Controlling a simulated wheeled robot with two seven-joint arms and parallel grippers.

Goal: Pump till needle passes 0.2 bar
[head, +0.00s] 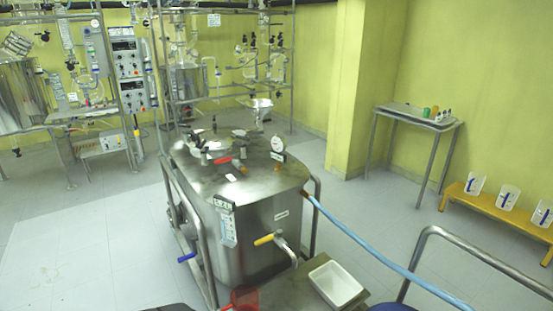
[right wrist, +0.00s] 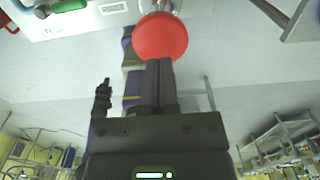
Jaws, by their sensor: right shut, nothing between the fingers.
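A steel vessel (head: 245,225) stands in the middle of the head view. A small round white gauge (head: 277,144) stands on its lid; its needle is too small to read. In the right wrist view a red round knob (right wrist: 160,38) sits at the top middle, just beyond my right fingertips. My right gripper (right wrist: 160,64) is shut and empty, its tips overlapping the lower edge of the knob in the picture; I cannot tell if they touch. A red translucent object (head: 245,298) shows at the bottom of the head view. My left gripper is not in view.
A yellow-handled valve (head: 267,239) and a blue-handled valve (head: 187,256) are on the vessel's sides. A white tray (head: 336,285) lies in front, and a blue hose (head: 385,252) runs right. Beakers stand on a yellow bench (head: 487,207). The floor at left is clear.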

